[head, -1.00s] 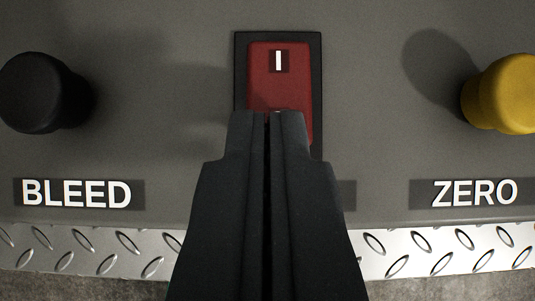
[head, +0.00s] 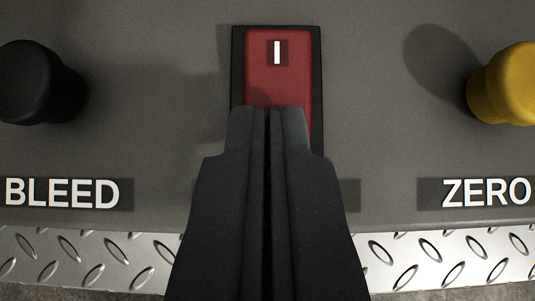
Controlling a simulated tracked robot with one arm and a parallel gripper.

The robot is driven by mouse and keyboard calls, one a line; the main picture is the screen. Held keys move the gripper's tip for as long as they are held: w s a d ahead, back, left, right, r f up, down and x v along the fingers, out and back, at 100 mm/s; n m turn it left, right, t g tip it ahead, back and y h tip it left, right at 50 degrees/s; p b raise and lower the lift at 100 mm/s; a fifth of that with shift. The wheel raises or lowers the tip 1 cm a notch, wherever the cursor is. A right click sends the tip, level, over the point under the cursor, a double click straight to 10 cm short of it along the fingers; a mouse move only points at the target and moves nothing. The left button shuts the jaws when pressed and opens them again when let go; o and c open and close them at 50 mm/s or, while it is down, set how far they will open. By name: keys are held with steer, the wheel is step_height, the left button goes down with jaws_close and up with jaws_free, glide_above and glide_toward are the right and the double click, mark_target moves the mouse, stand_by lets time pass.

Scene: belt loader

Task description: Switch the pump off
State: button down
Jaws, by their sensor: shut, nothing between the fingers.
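A red rocker switch (head: 278,78) in a black frame sits on the grey panel (head: 160,110) at the upper middle of the head view. A white "I" mark shows on its upper half. My gripper (head: 268,110) is shut and empty, its fingertips over the lower part of the switch. The fingers hide the switch's lower half and most of the label below it, so I cannot read that label or tell whether the fingertips touch the switch.
A black knob (head: 38,82) labelled BLEED stands at the left. A yellow knob (head: 507,84) labelled ZERO stands at the right. A metal tread-plate strip (head: 90,258) runs along the panel's front edge. The panel between knobs and switch is bare.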

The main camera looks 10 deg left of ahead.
steer(key=shift+r, duration=0.75)
steer(key=shift+r+p, duration=0.4)
steer(key=shift+r, duration=0.1)
steer(key=r, duration=0.1)
steer(key=r+p, duration=0.1)
steer(key=r, duration=0.1)
steer(key=shift+s+d+r, duration=0.15)
steer(key=shift+s+r, duration=0.05)
steer(key=shift+s, duration=0.15)
steer(key=s+f+v, duration=0.1)
steer(key=v, duration=0.8)
steer(key=shift+s+d, duration=0.15)
steer(key=shift+s, duration=0.1)
steer(key=shift+f, duration=0.1)
